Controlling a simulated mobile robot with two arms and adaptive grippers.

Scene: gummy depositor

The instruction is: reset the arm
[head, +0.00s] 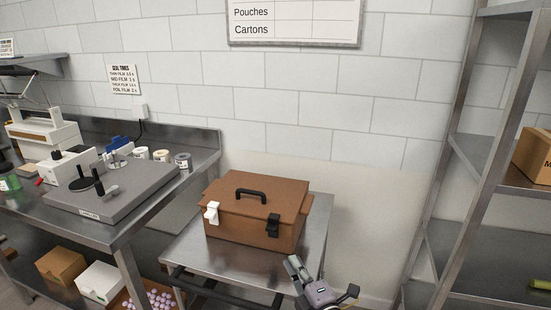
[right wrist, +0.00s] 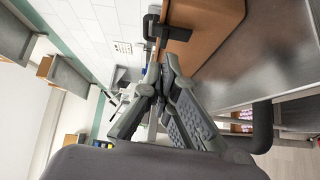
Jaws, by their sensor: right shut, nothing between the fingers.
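My right gripper (head: 294,265) is low in the head view, in front of the brown case's right front corner. In the right wrist view its fingers (right wrist: 160,78) are closed together with nothing between them. The brown case (head: 250,233) stands on a small steel cart (head: 312,240) with its lid down. It has a black top handle (head: 251,195), a white latch (head: 212,212) and a black latch (head: 273,224). The case (right wrist: 212,35) fills the upper middle of the right wrist view. I cannot tell whether the fingers touch it. My left gripper is out of view.
A steel bench (head: 205,150) at left holds a grey plate device (head: 115,192), a white machine (head: 45,137) and small jars. Boxes (head: 62,265) sit on its lower shelf. A steel rack (head: 455,150) stands at right.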

